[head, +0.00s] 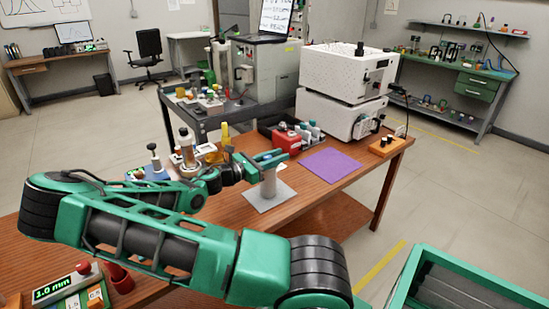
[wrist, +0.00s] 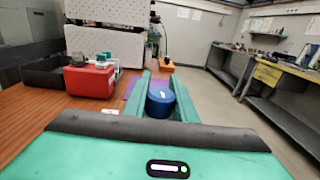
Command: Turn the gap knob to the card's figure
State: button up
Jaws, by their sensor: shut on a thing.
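A blue knob-like cylinder (wrist: 161,102) with a small white mark on its top sits between the two green fingers of my gripper (wrist: 160,92) in the wrist view. My gripper (head: 267,157) is shut on it. In the head view it is over a pale upright post (head: 268,184) on a grey square plate (head: 271,196), and the knob is mostly hidden by the fingers. A box with a green lit display (head: 53,291) reading 1.0 mm and a red knob on top (head: 82,268) stands at the lower left. I cannot make out the card's figure.
A red box (head: 287,141), a purple mat (head: 331,165) and a wooden block with black knobs (head: 385,146) lie near the post. White stacked machines (head: 340,71) stand behind. Several small items crowd the bench left of my gripper. The bench's right front is clear.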

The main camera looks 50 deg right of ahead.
jog(key=o, duration=1)
jog(key=shift+o, duration=0.2)
jog(key=v, duration=1)
jog(key=shift+w+a, duration=0.15)
jog(key=shift+a, duration=0.2)
